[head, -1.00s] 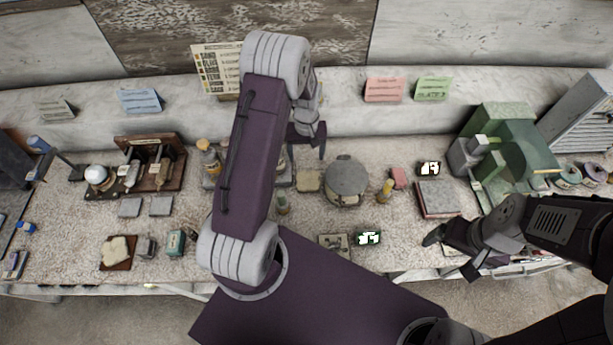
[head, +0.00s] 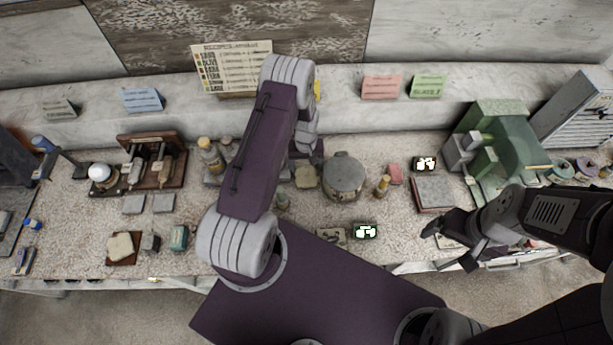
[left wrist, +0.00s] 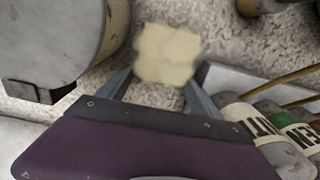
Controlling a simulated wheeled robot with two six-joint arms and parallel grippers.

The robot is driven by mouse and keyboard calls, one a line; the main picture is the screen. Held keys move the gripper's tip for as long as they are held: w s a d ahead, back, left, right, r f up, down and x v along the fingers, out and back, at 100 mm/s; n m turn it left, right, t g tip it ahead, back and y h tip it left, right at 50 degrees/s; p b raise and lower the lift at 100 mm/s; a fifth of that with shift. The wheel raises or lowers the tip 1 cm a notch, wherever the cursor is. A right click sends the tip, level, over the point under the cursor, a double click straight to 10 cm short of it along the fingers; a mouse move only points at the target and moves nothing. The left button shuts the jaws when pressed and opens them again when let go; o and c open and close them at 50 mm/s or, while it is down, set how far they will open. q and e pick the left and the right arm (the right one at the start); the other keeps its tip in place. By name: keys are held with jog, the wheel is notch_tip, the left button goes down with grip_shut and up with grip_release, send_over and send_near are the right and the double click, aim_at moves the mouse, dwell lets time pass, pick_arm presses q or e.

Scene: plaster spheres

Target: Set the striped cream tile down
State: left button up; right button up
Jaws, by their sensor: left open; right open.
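A cream tile (head: 306,177) with uneven edges lies flat on the speckled bench, left of a round grey drum (head: 344,177). No stripes can be made out on it. In the left wrist view the tile (left wrist: 167,53) lies just beyond and partly between the fingertips of my left gripper (left wrist: 158,85), which is open and empty. In the head view my left gripper (head: 306,157) is just above the tile in the picture, partly hidden by my arm. My right gripper (head: 449,247) is open and empty near the bench's front edge at right.
The drum (left wrist: 55,45) stands close on the left in the left wrist view, and labelled bottles (left wrist: 260,125) stand in a holder close on the right. A red-edged book (head: 434,193) and a green machine (head: 500,145) are at right. Bare bench (head: 400,225) shows between.

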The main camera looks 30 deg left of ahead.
aim_at(306, 168)
pick_arm(q)
jog(key=shift+s+r, duration=0.1)
jog(key=c, duration=1.6)
jog(key=shift+o, duration=0.2)
jog(key=shift+r, duration=0.2)
notch_tip(306, 168, up, 10)
jog(key=b, duration=0.1)
jog(key=shift+f+b, duration=0.2)
jog(key=shift+b, duration=0.15)
